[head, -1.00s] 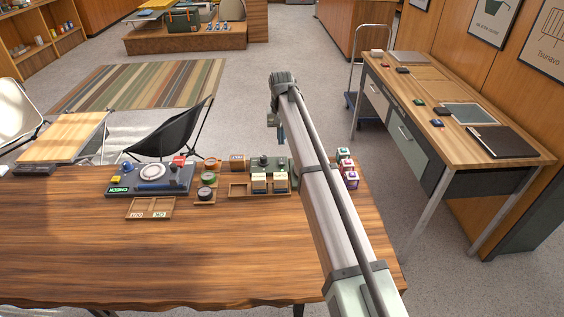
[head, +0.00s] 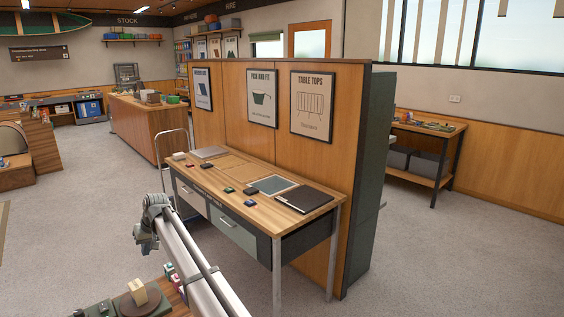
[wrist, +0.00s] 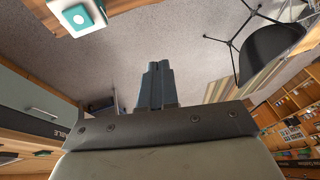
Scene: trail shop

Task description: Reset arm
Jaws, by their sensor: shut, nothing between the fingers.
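My gripper (wrist: 158,68) shows in the wrist view with its two dark fingers together and nothing between them. In the head view my gripper (head: 147,243) is at the end of my raised arm, left of centre, in front of the long side desk (head: 240,176). It touches nothing that I can see. The corner of the wooden work table (head: 178,300) shows at the lower left of the head view, partly hidden by my arm. A yellowish block (head: 137,291) is on a round dark piece there.
The side desk carries a black folder (head: 304,198), a grey-green mat (head: 272,184) and several small items. A wooden partition (head: 290,130) stands behind it. A cart (head: 173,147) is at the desk's far end. Open carpet (head: 75,220) lies to the left.

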